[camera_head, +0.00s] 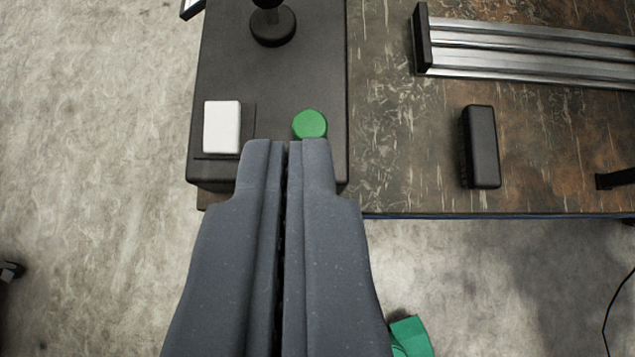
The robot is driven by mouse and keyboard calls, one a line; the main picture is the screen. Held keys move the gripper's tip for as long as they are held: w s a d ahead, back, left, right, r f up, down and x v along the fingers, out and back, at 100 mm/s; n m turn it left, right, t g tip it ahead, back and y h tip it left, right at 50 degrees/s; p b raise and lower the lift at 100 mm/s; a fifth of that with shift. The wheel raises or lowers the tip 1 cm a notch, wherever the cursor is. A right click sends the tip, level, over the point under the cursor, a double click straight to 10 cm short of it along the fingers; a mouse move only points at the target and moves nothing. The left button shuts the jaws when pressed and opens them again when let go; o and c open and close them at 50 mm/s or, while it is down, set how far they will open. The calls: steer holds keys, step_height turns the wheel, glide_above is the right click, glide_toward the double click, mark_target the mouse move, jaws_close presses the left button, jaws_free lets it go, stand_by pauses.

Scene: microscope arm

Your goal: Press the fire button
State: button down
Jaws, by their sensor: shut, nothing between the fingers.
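My gripper (287,146) is shut and empty, pointing up the picture with its tips over the near part of a black control box (275,85). A round green button (310,124) sits on the box just beyond the right fingertip; its lower edge is close to that tip, and I cannot tell whether they touch. A white rectangular button or switch (222,127) is on the box to the left of my gripper tips. A black joystick or knob (272,23) stands at the far part of the box. No label shows which control is the fire button.
The box is on a worn brown table (400,150). To the right are a black block (481,146) and a silver rail (530,50). A green object (409,338) shows below, beside my gripper.

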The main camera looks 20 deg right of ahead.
steer(key=shift+m+g, duration=0.3)
steer(key=shift+g, duration=0.1)
steer(key=f, duration=0.4)
steer(key=shift+w+d+f+p, duration=0.2)
steer(key=shift+d+f+p, duration=0.05)
steer(key=shift+f+p, duration=0.05)
